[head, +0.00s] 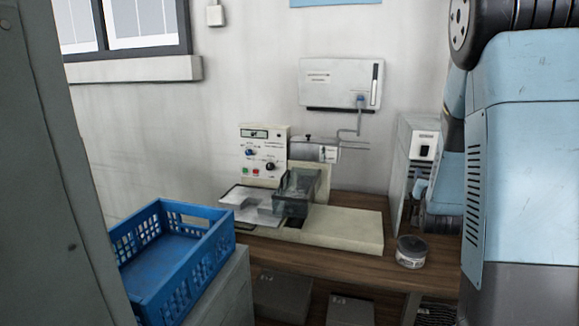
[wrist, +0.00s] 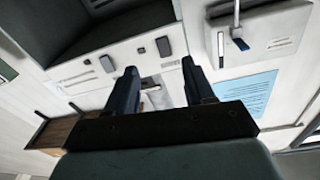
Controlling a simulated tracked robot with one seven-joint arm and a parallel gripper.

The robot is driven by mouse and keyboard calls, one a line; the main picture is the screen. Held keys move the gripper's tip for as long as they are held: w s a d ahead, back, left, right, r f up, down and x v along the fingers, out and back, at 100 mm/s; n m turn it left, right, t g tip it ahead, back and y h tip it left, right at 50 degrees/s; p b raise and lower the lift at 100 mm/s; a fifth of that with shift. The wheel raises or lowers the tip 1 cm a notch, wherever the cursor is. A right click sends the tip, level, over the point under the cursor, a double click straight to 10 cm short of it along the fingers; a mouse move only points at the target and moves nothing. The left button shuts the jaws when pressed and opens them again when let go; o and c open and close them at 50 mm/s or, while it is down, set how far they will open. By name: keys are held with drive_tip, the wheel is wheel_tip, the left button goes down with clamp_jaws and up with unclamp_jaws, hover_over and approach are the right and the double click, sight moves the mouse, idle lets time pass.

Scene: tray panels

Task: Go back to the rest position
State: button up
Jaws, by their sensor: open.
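My gripper (wrist: 164,90) shows in the wrist view with its two dark fingers wide apart. Nothing is between them. Beyond the fingers are a pale wall and white equipment with dark knobs, seen at a tilt. In the head view, my arm's light-blue links fill the right side, and my gripper is not visible there.
A wooden bench (head: 343,228) carries a cream machine (head: 346,230) with a clear-lidded tray. A round container (head: 410,251) stands near its right front edge. A blue crate (head: 176,262) sits at the lower left, beside a grey cabinet (head: 38,190). A white box (head: 340,84) hangs on the wall.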

drive_tip(key=s+a+r+n+g+y, duration=0.1)
drive_tip(key=s+a+r+g+y, duration=0.15)
drive_tip(key=s+a, duration=0.3)
drive_tip(key=s+a+r+n+g+y, duration=0.1)
drive_tip(key=s+a+r+g+y, duration=0.1)
drive_tip(key=s+a+g+y, duration=0.25)
drive_tip(key=s+a+r+n+g, duration=0.1)
drive_tip(key=s+a+g, duration=0.1)
drive_tip(key=s, duration=0.9)
drive_tip(key=s+a+n+g, duration=0.2)
drive_tip(key=s+a, duration=0.3)
drive_tip(key=s, duration=0.7)
drive_tip(key=shift+a+r+n+g+h, duration=0.3)
drive_tip(key=shift+r+g, duration=0.05)
drive_tip(key=shift+g, duration=0.15)
